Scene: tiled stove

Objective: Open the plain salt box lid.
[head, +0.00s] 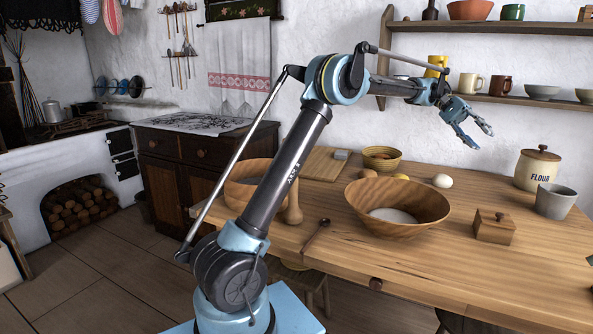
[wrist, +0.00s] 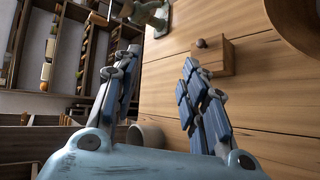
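The plain salt box (head: 493,227) is a small wooden box with a dark knob on its lid. It stands on the wooden table, right of the large wooden bowl, and its lid looks shut. In the wrist view the box (wrist: 218,58) shows just beyond the right finger, with its knob visible. My gripper (head: 478,136) is open and empty, above and behind the box, well clear of it. In the wrist view the gripper's fingers (wrist: 158,95) are spread apart with nothing between them.
A large bowl (head: 398,216) with white powder stands left of the box. A grey cup (head: 556,201) and a flour jar (head: 537,168) stand to its right and behind. An egg (head: 443,180) lies behind the bowl. The table (head: 440,262) is clear in front of the box.

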